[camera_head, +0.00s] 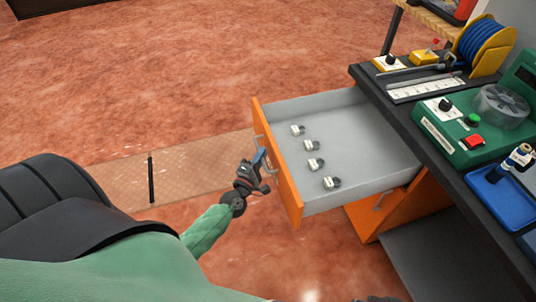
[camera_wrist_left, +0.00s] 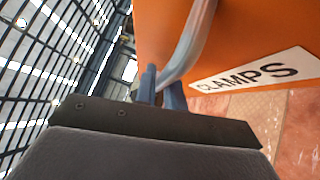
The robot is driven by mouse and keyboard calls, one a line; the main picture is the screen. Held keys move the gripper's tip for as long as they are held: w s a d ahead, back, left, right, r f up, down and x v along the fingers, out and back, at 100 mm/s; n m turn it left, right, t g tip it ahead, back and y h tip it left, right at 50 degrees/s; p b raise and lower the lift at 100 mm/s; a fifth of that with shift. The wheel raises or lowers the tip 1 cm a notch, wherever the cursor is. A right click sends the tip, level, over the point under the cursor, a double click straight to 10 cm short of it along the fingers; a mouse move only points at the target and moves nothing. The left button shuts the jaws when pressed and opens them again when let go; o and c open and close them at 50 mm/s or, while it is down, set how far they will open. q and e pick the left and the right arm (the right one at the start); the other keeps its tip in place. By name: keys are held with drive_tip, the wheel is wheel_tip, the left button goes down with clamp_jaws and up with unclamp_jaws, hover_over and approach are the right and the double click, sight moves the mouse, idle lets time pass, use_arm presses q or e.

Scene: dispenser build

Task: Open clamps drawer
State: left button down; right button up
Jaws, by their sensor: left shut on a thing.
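The clamps drawer (camera_head: 350,122) is pulled well out from under the workbench, with an orange front (camera_head: 281,172) and a grey tray. Several small metal clamps (camera_head: 316,163) lie in a row inside it, near the front. In the left wrist view the orange front carries a white label (camera_wrist_left: 258,70) reading CLAMPS. My left gripper (camera_head: 257,165) is at the outer side of the drawer front, shut on the grey drawer handle (camera_wrist_left: 188,45). The fingers (camera_wrist_left: 165,88) show at the handle's lower end in the left wrist view.
The dark workbench top (camera_head: 452,175) holds a green machine (camera_head: 475,128), a blue spool (camera_head: 483,45), a blue tray (camera_head: 503,192) and a ruler. An orange cabinet front (camera_head: 385,207) with a handle is below the open drawer. The red floor on the left is mostly clear.

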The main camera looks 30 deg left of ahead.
use_arm(q)
drive_tip(key=shift+f, duration=0.1)
use_arm(e)
drive_tip(key=shift+r, duration=0.1)
use_arm(q)
drive_tip(key=c, duration=1.5)
unclamp_jaws()
drive_tip(key=shift+s, duration=0.15)
